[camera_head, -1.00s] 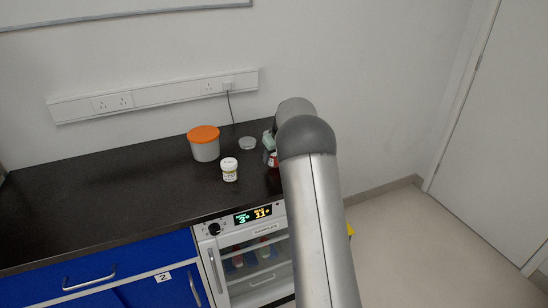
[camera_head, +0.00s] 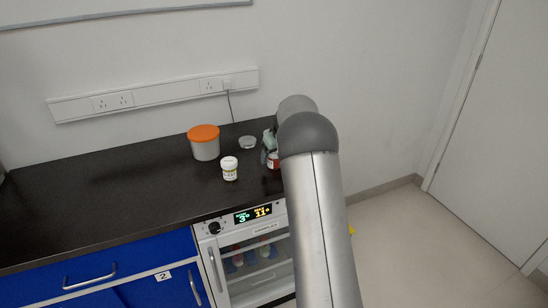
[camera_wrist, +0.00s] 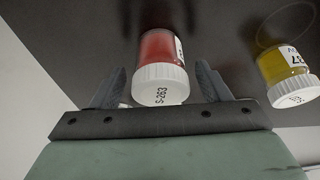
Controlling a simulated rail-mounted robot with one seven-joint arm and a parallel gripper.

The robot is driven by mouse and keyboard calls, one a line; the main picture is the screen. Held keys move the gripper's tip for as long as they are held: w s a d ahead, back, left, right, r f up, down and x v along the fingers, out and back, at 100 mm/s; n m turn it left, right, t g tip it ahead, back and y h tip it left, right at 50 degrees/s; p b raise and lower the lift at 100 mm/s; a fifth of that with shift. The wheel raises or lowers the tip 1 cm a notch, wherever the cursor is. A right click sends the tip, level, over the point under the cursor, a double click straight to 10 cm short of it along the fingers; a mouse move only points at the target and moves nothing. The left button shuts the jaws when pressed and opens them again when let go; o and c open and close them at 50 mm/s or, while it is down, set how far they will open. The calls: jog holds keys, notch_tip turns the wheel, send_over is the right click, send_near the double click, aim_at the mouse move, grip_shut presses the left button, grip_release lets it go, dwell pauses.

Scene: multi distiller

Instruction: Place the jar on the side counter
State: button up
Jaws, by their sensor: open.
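A jar with red contents and a white lid marked S-263 (camera_wrist: 160,84) stands on the black counter (camera_head: 120,195). In the head view the red jar (camera_head: 273,161) is partly hidden by my arm. My gripper (camera_wrist: 160,78) is open, with one finger on each side of the red jar and a small gap showing on both sides. In the head view my gripper (camera_head: 268,146) is mostly hidden behind my arm. A second white-lidded jar (camera_head: 229,169) stands to the left; its yellow contents show in the wrist view (camera_wrist: 285,65).
A grey tub with an orange lid (camera_head: 204,143) and a low pale round dish or lid (camera_head: 247,142) stand behind the jars. A glass-front sample cooler (camera_head: 250,255) sits under the counter. The counter's left part is clear.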

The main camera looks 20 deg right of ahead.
jog(key=v, duration=1)
jog(key=shift+r+b, duration=0.2)
jog(key=shift+b, duration=0.1)
jog(key=shift+s, duration=0.15)
dwell(0.7)
